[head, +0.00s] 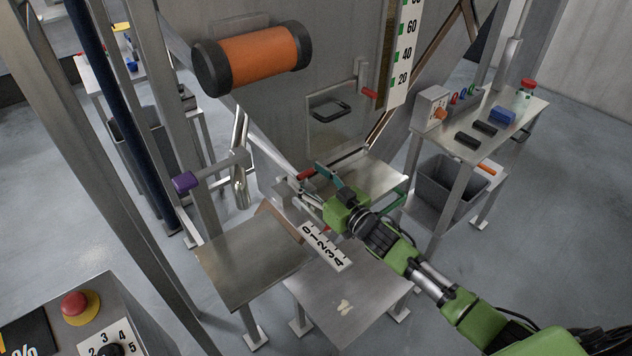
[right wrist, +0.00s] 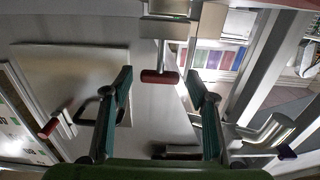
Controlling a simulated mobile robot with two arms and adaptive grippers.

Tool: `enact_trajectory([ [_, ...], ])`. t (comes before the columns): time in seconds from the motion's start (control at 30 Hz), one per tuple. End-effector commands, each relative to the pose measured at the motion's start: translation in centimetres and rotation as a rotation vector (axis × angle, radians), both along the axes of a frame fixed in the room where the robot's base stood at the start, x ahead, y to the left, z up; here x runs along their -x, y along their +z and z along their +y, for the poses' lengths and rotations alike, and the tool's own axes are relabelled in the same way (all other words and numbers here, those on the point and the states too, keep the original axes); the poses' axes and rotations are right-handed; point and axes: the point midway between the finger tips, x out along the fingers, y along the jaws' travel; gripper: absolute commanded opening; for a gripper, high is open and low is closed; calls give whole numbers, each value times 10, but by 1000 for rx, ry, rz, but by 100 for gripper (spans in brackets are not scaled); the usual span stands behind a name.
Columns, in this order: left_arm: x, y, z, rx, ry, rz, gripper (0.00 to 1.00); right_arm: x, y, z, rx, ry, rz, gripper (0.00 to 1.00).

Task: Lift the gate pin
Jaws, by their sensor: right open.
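A short red grip (head: 306,173), which looks like the gate pin's handle, sits at the bottom of the hopper. In the right wrist view the red grip (right wrist: 160,77) lies crosswise under a metal block, between and beyond my fingertips. My right gripper (head: 314,185) reaches in from the lower right, close to the grip. Its two teal fingers (right wrist: 158,90) are spread, with nothing held between them. The pin's shaft is not clearly visible. My left gripper is out of view.
A second red handle (head: 370,93) is beside the hopper door (head: 330,118). A purple-ended lever (head: 186,181) is at left. A numbered scale strip (head: 326,247) and metal plates (head: 252,262) lie below my gripper. A side table (head: 510,128) holds small items.

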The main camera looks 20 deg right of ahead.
Motion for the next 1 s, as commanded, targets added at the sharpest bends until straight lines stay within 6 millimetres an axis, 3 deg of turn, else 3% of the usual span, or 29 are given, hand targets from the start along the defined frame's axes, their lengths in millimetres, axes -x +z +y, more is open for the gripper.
enact_trajectory([
  [0.17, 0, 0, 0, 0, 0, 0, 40, 17, -2, -7, 0, -1, 3, 53],
  [0.6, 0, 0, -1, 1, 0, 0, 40, 90, -1, -33, 1, 0, 3, 53],
  [0.8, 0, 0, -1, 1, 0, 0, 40, 107, -1, -39, 1, 0, 1, 53],
  [1.0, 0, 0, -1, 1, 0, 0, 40, 111, 0, -41, 1, 0, -1, 53],
])
